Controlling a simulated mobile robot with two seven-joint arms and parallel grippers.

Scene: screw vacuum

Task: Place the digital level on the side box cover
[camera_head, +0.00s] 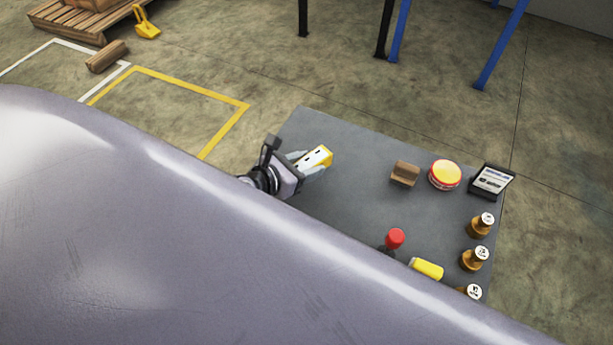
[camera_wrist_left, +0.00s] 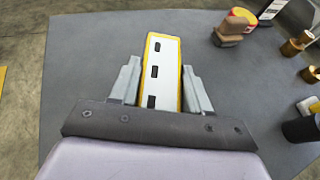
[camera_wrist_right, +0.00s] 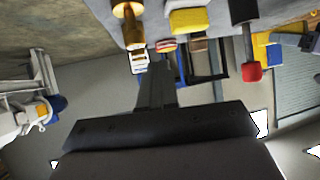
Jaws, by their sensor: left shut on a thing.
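The digital level (camera_head: 315,157) is a yellow block with a white face and dark slots. It also shows in the left wrist view (camera_wrist_left: 162,72). My left gripper (camera_head: 307,165) is shut on it, with one finger along each side, over the far left part of the grey table. I cannot tell from these views whether the level touches the table. My right gripper (camera_wrist_right: 160,82) shows only in the right wrist view; its fingers are together with nothing visible between them. I cannot make out the side box cover in any view.
The grey table (camera_head: 350,210) holds a wooden block (camera_head: 405,173), a yellow-and-red tin (camera_head: 445,175), a black case (camera_head: 492,180), several brass bottles (camera_head: 480,225), a red knob (camera_head: 395,238) and a yellow cylinder (camera_head: 427,268). The table's middle is clear; its near left part is hidden.

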